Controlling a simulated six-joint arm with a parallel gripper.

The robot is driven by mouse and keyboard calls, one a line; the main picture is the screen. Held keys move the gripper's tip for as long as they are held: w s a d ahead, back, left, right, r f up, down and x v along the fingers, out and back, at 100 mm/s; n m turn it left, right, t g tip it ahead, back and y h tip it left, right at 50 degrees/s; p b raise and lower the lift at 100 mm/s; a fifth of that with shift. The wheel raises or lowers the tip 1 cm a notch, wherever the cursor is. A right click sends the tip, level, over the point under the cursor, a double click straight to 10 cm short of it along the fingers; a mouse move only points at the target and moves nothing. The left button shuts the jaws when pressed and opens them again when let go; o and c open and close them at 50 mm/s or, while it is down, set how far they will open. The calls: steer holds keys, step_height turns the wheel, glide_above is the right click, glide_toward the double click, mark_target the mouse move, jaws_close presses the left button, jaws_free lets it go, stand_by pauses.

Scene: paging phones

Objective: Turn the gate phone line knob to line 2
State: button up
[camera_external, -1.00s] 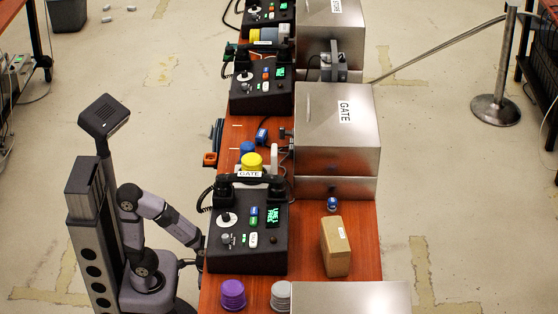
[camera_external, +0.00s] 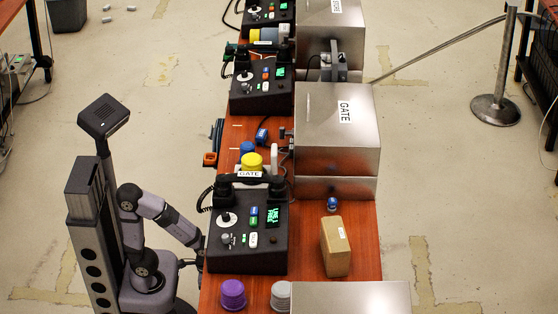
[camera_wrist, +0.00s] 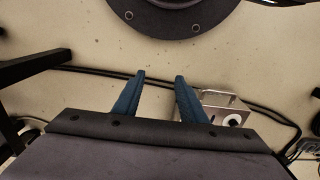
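The gate phone (camera_external: 247,235) is a dark box at the near end of the wooden table, with a "GATE" label (camera_external: 249,174) at its back edge. Its panel has a white round knob with a dark pointer (camera_external: 227,219), blue and green buttons, a smaller grey knob (camera_external: 226,239), and a green display that seems to read line 1 and free. My gripper shows in the wrist view with two blue fingers (camera_wrist: 158,97) apart and nothing between them, above the floor. In the external view my arm reaches toward the phone's left side, and the gripper itself is hidden or too small there.
A purple knob-like object (camera_external: 233,294) and a grey one (camera_external: 281,295) stand in front of the phone. A tan box (camera_external: 336,247) and a metal GATE cabinet (camera_external: 338,130) are to the right. Another phone (camera_external: 262,90) sits farther back. Cables and a metal box (camera_wrist: 222,108) lie on the floor.

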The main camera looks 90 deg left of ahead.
steer(key=s+d+r+m+g+h+p, duration=0.1)
steer(key=s+d+r+m+p, duration=0.2)
steer(key=d+r+p, duration=0.5)
steer(key=s+d+r+m+h+p, duration=0.1)
steer(key=s+d+r+m+p, duration=0.3)
steer(key=d+p, duration=0.4)
steer(key=s+d+r+m+g+p, duration=0.2)
steer(key=s+d+r+m+p, duration=0.2)
steer(key=s+d+r+p, duration=0.5)
step_height(320, 180, up, 36)
steer(key=n+t+y+p, duration=0.1)
steer(key=n+t+p, duration=0.2)
steer(key=n+p, duration=2.25)
glide_above(224, 214)
steer(key=p, duration=0.9)
steer(key=m, duration=0.9)
steer(key=shift+s+a+m, duration=0.15)
steer(key=shift+a+m, duration=0.1)
steer(key=shift+m, duration=0.1)
steer(key=shift+d+f, duration=0.15)
steer(key=shift+f, duration=1.75)
steer(key=shift+d+f, duration=0.1)
steer(key=shift+f, duration=1.75)
